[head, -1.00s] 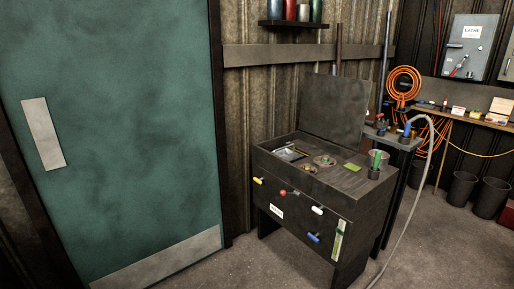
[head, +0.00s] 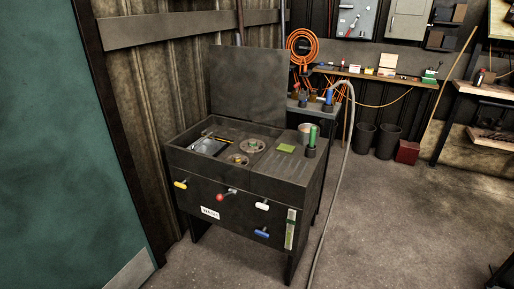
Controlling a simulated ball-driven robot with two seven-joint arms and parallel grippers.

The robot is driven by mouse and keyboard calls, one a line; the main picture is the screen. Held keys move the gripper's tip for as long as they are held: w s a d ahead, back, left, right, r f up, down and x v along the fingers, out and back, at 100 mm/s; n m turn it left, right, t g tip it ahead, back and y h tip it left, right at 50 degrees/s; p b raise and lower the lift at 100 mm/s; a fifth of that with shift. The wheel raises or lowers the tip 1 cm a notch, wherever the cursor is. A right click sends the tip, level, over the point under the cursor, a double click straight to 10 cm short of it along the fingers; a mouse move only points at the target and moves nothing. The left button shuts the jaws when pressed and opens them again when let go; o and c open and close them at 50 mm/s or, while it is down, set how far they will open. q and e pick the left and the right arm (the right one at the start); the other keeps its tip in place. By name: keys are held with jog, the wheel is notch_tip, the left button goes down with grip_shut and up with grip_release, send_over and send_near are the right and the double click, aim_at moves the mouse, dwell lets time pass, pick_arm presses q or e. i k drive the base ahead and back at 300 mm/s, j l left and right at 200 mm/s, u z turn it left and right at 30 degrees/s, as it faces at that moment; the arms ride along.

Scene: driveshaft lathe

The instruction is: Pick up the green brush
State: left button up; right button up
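An upright green-handled item with a dark lower part, which looks like the green brush (head: 313,136), stands at the right end of the top of a dark workbench chest (head: 268,187). I cannot tell whether its dark lower part is its own head or a holder. A pale cup (head: 305,131) is just behind and left of it. A flat green pad (head: 286,149) lies to its left. Neither of my grippers shows in the head view.
The chest has a raised lid (head: 262,85) and colored handles on its front. Its open tray holds round dishes (head: 254,146). A grey hose (head: 338,170) hangs to the floor on its right. Concrete floor (head: 400,225) is clear at the front right. A green door (head: 45,150) is at left.

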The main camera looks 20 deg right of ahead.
aim_at(313, 130)
jog(key=i+j+z, duration=0.6)
jog(key=j+z, duration=0.15)
jog(key=i+j+z, duration=0.2)
jog(key=j+z, duration=0.15)
jog(key=j, duration=0.15)
